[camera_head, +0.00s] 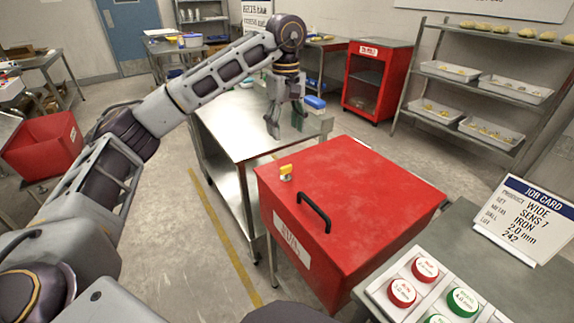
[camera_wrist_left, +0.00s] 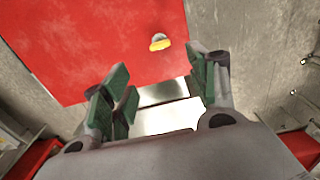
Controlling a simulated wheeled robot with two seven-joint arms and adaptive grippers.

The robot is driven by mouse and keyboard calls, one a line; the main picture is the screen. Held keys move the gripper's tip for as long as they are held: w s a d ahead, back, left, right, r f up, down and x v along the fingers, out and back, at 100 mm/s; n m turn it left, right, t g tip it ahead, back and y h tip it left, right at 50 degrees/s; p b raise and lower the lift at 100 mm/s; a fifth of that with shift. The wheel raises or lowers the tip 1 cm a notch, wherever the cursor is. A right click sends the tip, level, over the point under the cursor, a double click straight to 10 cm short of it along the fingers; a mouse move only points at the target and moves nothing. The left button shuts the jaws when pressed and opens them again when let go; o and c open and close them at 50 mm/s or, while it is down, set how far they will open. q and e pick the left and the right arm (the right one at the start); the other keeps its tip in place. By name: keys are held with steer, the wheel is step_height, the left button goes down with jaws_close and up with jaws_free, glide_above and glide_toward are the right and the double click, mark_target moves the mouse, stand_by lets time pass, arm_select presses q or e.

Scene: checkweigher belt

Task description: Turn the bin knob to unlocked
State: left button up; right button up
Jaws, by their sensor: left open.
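The red bin (camera_head: 350,190) has a sloping red lid with a black handle (camera_head: 314,212) near its front edge. The yellow knob (camera_head: 286,170) sits on a pale mount at the lid's left corner. The knob also shows in the left wrist view (camera_wrist_left: 160,43), at the edge of the red lid (camera_wrist_left: 90,35). I cannot tell its lock state. My left gripper (camera_head: 286,124) points down, open and empty, above and beyond the knob, over the metal table. In the left wrist view its green-padded fingers (camera_wrist_left: 160,88) are spread apart and clear of the knob. My right gripper is out of view.
A grey bench at the lower right holds a job card (camera_head: 525,215) and a panel of red and green discs (camera_head: 440,290).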

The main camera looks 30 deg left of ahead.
mark_target(286, 166)
arm_select(q)
steer(key=shift+f, duration=0.15)
step_height(286, 166, down, 12)
steer(key=b, duration=0.2)
steer(key=shift+f+b, duration=0.1)
steer(key=shift+b, duration=0.2)
steer(key=shift+f, duration=0.7)
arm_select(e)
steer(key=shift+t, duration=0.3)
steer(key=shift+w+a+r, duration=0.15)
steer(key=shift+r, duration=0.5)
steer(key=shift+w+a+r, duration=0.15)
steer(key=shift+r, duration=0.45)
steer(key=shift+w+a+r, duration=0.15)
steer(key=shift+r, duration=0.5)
arm_select(q)
steer(key=shift+c, duration=0.3)
steer(key=c, duration=1)
